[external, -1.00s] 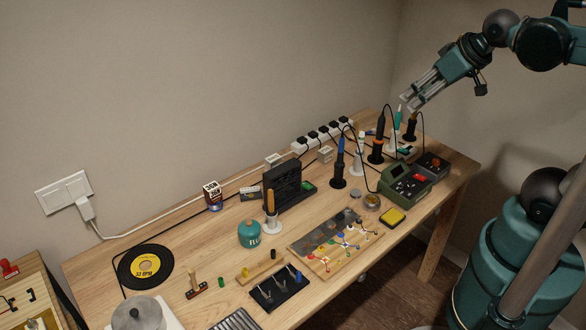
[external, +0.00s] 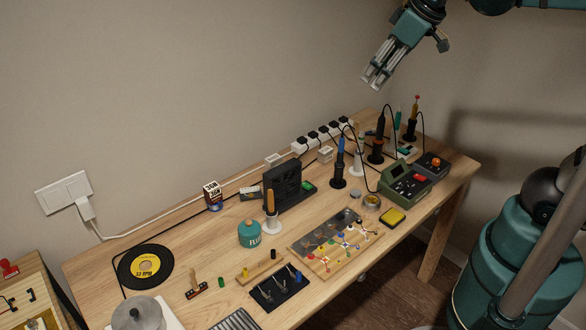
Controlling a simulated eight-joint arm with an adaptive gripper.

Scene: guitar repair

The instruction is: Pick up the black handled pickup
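My gripper (external: 373,82) is at the top right, high above the far right end of the workbench (external: 440,205). Its fingers point down-left with a gap between them, and it looks open and empty. I cannot single out the black handled pickup for certain at this size. A dark bar with pale dots and an upright brown handle (external: 193,282) stands at the front left of the bench. A small black upright piece (external: 272,254) stands by a wooden strip (external: 262,271). Both are far down and left of my gripper.
Several upright soldering irons, including a blue one (external: 340,160) and an orange-black one (external: 377,140), stand below my gripper with looping cables. A green device (external: 405,183), a black upright box (external: 283,187) and a teal jar (external: 249,234) occupy the bench. A record (external: 125,272) lies left.

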